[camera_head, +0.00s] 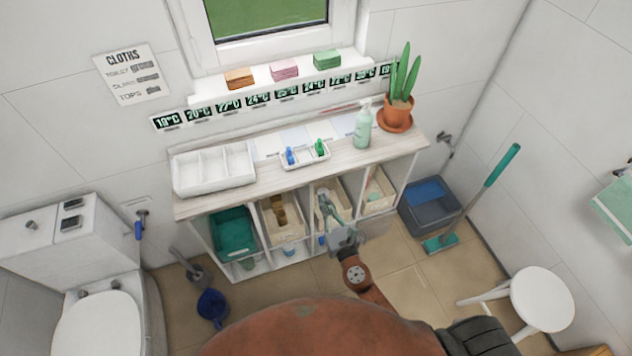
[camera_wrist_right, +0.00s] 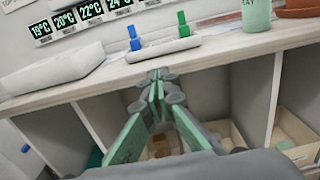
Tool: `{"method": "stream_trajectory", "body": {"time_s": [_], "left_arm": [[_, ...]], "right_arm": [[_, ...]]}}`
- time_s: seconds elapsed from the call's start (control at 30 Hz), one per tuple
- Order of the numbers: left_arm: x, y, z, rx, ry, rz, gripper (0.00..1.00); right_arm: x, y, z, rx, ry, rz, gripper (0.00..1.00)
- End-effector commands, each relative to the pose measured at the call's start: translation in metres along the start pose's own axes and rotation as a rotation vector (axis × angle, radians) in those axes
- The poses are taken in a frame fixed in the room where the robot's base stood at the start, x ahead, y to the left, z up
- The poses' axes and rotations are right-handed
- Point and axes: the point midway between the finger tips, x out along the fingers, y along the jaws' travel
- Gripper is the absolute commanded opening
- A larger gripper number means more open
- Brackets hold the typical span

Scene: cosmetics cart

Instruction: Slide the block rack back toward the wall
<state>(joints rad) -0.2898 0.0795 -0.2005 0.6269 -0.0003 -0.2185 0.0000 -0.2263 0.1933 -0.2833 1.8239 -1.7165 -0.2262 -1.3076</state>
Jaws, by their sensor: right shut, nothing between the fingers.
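The block rack (camera_head: 304,160) is a small white tray on the pale wood shelf top. It holds a blue block (camera_head: 290,155) at its left and a green block (camera_head: 319,146) at its right. The rack also shows in the right wrist view (camera_wrist_right: 165,48), beyond my fingertips. My right gripper (camera_head: 325,198) is shut and empty, in front of the shelf unit's front edge and apart from the rack. In the right wrist view its green fingers (camera_wrist_right: 157,76) meet near the shelf edge, below the rack. My left gripper is not in view.
A white divided tray (camera_head: 213,170) stands left of the rack. A pump bottle (camera_head: 362,128) and a potted plant (camera_head: 396,115) stand to its right. Pale sheets (camera_head: 295,137) lie behind the rack, before the wall. Bins fill the compartments below.

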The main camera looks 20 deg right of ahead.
Motion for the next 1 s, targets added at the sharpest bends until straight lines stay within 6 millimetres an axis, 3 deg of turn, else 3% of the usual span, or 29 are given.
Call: {"method": "stream_trajectory", "body": {"time_s": [0.23,0.6,0.8,1.0], "left_arm": [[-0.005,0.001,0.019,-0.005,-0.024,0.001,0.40],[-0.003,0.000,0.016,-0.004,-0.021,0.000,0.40],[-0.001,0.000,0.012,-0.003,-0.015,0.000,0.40],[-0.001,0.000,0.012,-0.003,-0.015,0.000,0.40]], "right_arm": [[0.041,0.001,0.002,0.002,-0.003,0.000,0.00],[0.112,0.000,0.000,0.004,-0.001,0.000,0.00],[0.131,0.000,-0.001,0.005,0.001,0.000,0.00],[0.136,0.000,-0.001,0.004,0.001,0.000,0.00]]}}
